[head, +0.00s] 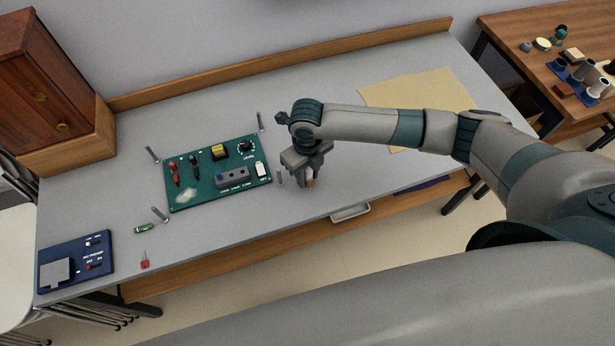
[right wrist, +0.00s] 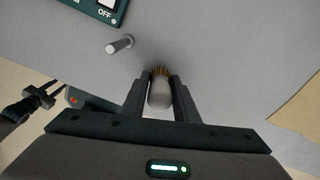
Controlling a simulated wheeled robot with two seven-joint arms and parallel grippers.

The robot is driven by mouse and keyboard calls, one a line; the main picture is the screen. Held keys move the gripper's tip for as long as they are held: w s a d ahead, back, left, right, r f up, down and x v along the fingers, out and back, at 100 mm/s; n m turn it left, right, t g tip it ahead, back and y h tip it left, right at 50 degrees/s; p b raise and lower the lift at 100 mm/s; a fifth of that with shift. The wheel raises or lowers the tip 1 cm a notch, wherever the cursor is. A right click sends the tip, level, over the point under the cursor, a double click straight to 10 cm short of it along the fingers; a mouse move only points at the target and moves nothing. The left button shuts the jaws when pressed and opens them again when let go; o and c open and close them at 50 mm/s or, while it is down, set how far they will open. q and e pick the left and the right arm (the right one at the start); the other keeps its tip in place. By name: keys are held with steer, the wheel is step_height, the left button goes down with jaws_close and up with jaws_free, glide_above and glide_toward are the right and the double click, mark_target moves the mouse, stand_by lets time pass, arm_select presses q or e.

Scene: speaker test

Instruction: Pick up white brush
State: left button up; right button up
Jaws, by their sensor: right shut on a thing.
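My right gripper (head: 309,180) points down over the grey table, just right of the green circuit board. In the right wrist view my right gripper (right wrist: 161,95) has its two fingers shut on the white brush (right wrist: 160,95), which has a rounded pale body and brownish bristles at its far end. In the head view the brush (head: 310,183) shows only as a small tan bit between the fingers. I cannot tell whether the brush touches the table.
The green board (head: 217,172) lies left of the gripper, with several upright metal posts around it, one post (head: 281,178) close to the gripper. A blue panel (head: 76,262) lies at the front left. A yellowish sheet (head: 440,92) lies at the right. A wooden cabinet (head: 45,85) stands at the left.

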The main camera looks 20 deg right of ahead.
step_height(320, 180, up, 2)
steer(key=shift+d+r+b, duration=0.1)
steer(key=shift+r+b, duration=0.15)
steer(key=shift+b, duration=0.25)
steer(key=s+d+r+b, duration=0.2)
steer(key=s+d+r, duration=0.4)
steer(key=s, duration=0.4)
steer(key=shift+r+b, duration=0.35)
steer(key=shift+r, duration=0.1)
steer(key=shift+a, duration=0.1)
